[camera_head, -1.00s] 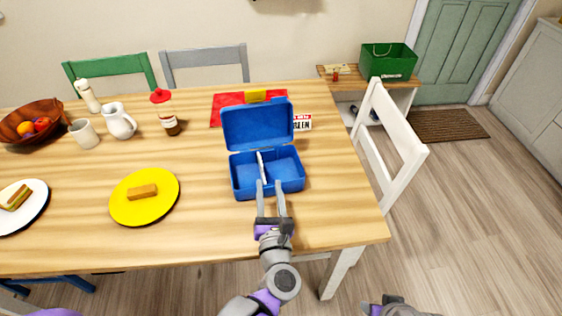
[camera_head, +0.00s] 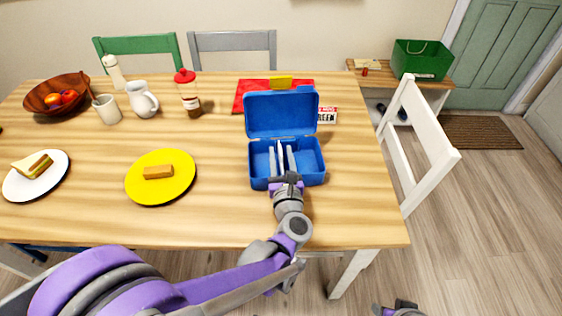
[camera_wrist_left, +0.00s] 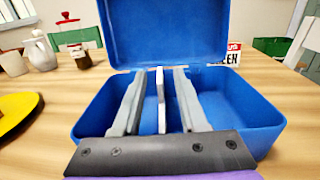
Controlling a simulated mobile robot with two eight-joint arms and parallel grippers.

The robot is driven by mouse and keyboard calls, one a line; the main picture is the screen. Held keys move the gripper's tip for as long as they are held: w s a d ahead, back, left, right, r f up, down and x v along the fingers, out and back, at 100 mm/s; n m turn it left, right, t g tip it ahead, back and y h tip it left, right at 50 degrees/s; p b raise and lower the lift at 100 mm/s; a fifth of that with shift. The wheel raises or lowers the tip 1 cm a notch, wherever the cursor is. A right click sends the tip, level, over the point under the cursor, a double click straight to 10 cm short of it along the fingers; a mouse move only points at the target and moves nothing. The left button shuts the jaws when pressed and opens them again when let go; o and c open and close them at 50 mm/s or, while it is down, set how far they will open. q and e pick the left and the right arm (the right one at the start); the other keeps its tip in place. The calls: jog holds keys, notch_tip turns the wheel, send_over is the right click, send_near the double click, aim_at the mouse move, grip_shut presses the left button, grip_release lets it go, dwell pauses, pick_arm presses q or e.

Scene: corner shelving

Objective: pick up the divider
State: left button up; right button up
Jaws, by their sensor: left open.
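The divider (camera_head: 280,154) is a thin white upright panel inside the open blue lunchbox (camera_head: 310,174) on the table. It also shows in the left wrist view (camera_wrist_left: 161,100). My left gripper (camera_head: 281,147) is open, reaching into the box from the front. Its two grey fingers stand on either side of the divider, with small gaps visible in the left wrist view (camera_wrist_left: 160,70). Part of my right arm's end (camera_head: 400,307) shows at the bottom edge in the head view; its fingers cannot be made out.
The raised blue lid (camera_head: 282,113) stands behind the divider. A yellow plate (camera_head: 145,190) with a brown block is left of the box. A white pitcher (camera_head: 142,98) and red-capped bottle (camera_head: 188,92) stand farther back. A white chair (camera_head: 425,130) is to the right.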

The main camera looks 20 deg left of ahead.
pick_arm(q)
jog(key=shift+w+a, duration=0.2)
jog(key=shift+w, duration=0.3)
grip_shut()
